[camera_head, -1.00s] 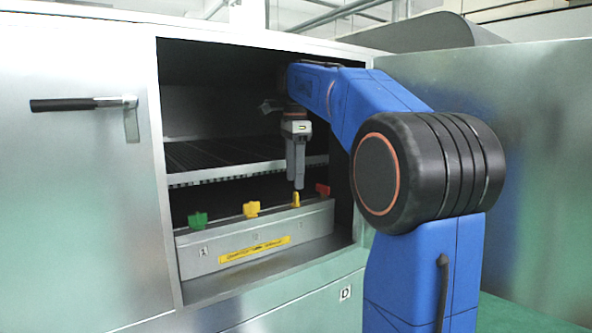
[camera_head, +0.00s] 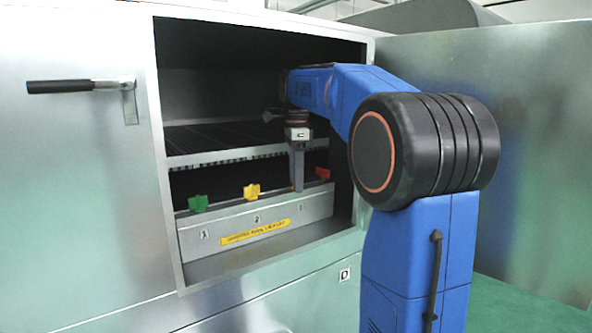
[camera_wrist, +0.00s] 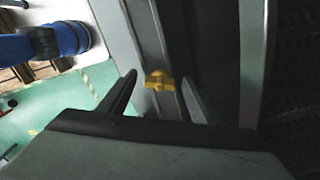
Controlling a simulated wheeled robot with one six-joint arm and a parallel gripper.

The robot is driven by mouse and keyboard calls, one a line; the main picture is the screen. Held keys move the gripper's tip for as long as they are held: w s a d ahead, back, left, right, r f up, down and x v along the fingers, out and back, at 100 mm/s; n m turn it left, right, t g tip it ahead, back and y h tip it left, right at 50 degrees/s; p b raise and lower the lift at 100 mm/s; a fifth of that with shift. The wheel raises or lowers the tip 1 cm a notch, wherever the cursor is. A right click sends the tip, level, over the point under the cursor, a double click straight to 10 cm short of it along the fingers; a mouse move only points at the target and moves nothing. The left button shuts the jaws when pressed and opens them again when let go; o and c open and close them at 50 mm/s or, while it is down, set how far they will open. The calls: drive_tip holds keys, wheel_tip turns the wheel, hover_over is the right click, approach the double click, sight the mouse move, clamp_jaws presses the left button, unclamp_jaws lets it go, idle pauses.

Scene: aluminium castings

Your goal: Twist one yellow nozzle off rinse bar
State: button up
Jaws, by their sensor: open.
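The rinse bar (camera_head: 262,222) is a grey bar low inside the open metal cabinet. A yellow nozzle (camera_head: 251,192) stands on its middle, with a green nozzle (camera_head: 198,203) to the left and a red nozzle (camera_head: 322,173) to the right. My gripper (camera_head: 298,188) points down at the bar between the middle yellow nozzle and the red one, its fingers largely hiding the spot. In the wrist view, my open gripper (camera_wrist: 160,84) has a yellow nozzle (camera_wrist: 159,80) between its two fingertips, with a gap on each side. I cannot tell how far down the fingers reach around it.
A dark rack (camera_head: 225,140) with a pale front edge sits above and behind the bar. The cabinet opening's frame (camera_head: 164,150) surrounds the workspace. A yellow label (camera_head: 255,232) is on the bar's front. A closed door with a black handle (camera_head: 75,86) is at left.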

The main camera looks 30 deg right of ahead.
drive_tip(key=shift+f, duration=0.1)
drive_tip(key=c, duration=0.8)
drive_tip(key=o, duration=0.8)
drive_tip(key=shift+r, duration=3.8)
